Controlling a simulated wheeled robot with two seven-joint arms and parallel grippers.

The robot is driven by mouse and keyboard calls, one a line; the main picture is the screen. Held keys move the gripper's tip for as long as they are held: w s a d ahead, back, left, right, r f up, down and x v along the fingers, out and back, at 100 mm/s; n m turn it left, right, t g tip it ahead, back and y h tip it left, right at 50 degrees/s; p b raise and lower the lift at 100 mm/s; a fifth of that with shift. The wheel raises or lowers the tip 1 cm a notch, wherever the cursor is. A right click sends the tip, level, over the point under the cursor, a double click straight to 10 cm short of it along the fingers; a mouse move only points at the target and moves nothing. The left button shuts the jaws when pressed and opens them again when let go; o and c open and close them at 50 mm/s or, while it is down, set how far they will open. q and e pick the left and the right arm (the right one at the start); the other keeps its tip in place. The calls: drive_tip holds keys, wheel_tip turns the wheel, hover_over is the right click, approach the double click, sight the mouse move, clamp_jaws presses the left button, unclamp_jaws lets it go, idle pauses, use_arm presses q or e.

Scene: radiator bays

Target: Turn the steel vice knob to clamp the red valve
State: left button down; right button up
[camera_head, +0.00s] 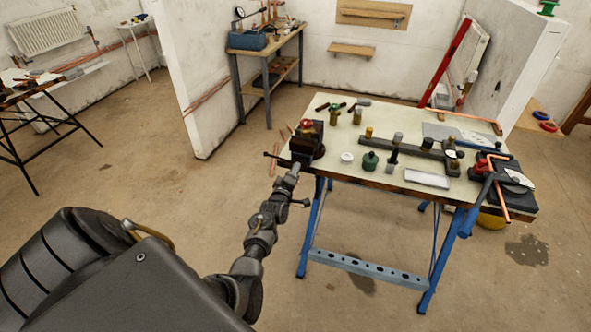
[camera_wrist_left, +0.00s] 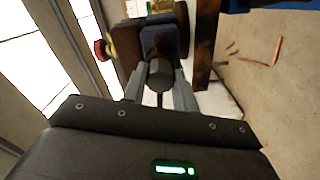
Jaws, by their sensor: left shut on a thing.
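The dark vice (camera_head: 305,146) is fixed at the left front corner of the workbench. The red valve (camera_head: 306,124) sits at the top of the vice; whether the jaws press on it is too small to tell. In the left wrist view its red and brass end (camera_wrist_left: 100,48) sticks out beside the vice body (camera_wrist_left: 163,38). My left gripper (camera_head: 291,172) reaches the vice from the front. Its fingers are shut on the steel knob (camera_wrist_left: 159,74), one on each side. The gripper hides the knob in the head view. My right gripper is not in view.
The workbench top (camera_head: 335,160) carries several brass fittings, a green bottle (camera_head: 370,160), a white tray (camera_head: 427,178) and a long dark bar (camera_head: 415,148). A second vice with a red part (camera_head: 481,166) stands at the right. The floor before the bench is clear.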

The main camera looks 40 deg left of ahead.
use_arm(q)
drive_tip(key=m+p, duration=0.1)
drive_tip(key=m, duration=2.7)
drive_tip(key=shift+f+m, duration=0.1)
drive_tip(key=shift+m, duration=0.3)
drive_tip(key=c, duration=1.3)
unclamp_jaws()
drive_tip(key=shift+f, duration=0.1)
drive_tip(key=shift+c, duration=0.2)
drive_tip(key=shift+o, duration=0.3)
drive_tip(key=shift+s+r, duration=0.1)
drive_tip(key=shift+r, duration=0.1)
drive_tip(key=p+v, duration=0.4)
drive_tip(key=v, duration=0.2)
drive_tip(key=shift+s+d, duration=0.2)
drive_tip(key=shift+s, duration=0.15)
